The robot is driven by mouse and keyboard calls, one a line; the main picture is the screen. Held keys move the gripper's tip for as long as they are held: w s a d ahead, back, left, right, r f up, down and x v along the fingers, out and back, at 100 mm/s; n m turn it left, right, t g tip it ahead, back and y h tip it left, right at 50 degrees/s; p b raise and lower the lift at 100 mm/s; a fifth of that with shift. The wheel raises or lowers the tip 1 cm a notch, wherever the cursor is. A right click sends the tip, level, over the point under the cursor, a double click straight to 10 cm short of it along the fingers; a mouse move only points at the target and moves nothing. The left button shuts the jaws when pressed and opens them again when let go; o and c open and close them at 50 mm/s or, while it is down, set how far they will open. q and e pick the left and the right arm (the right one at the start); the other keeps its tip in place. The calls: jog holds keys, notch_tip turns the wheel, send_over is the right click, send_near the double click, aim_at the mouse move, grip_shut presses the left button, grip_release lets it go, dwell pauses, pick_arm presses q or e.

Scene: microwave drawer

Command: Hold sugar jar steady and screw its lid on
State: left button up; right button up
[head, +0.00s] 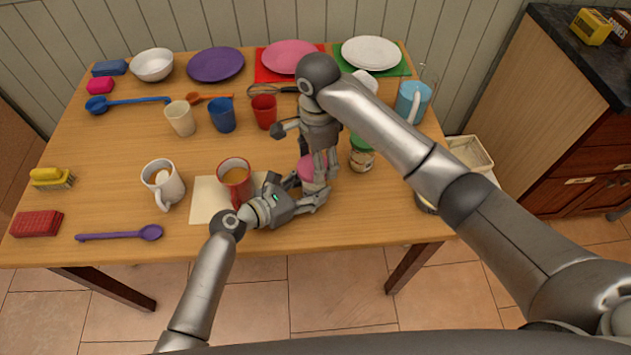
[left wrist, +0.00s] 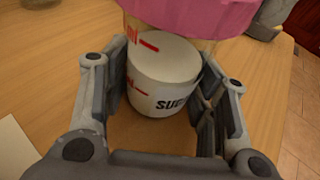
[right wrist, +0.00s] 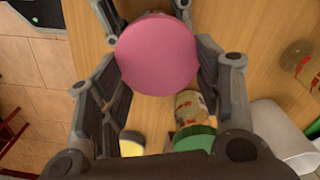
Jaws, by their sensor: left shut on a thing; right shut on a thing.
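The sugar jar, with a white label band reading "SU…" (left wrist: 165,80), stands upright between the fingers of my left gripper (left wrist: 160,100), which is shut on it. In the head view the left gripper (head: 306,192) reaches in low from the left, and the jar body is mostly hidden. The pink lid (right wrist: 157,53) lies level over the jar's top; it also shows in the left wrist view (left wrist: 195,14). My right gripper (head: 320,172) comes down from above and is shut on the lid. I cannot tell whether the lid's thread is engaged.
A green-lidded jar (head: 361,153) stands close to the right of the grippers. A red mug (head: 235,180) on a paper sheet (head: 208,200) stands just left. A white mug (head: 163,184) is further left. Plates and cups fill the table's back.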

jog(key=m, duration=0.4)
jog(key=shift+w+a+r, duration=0.1)
jog(key=shift+w+a, duration=0.05)
jog(key=shift+w, duration=0.05)
jog(key=m, duration=0.5)
jog(key=shift+w, duration=0.15)
jog(key=shift+o, duration=0.2)
jog(key=shift+d, duration=0.2)
jog(key=o, duration=1)
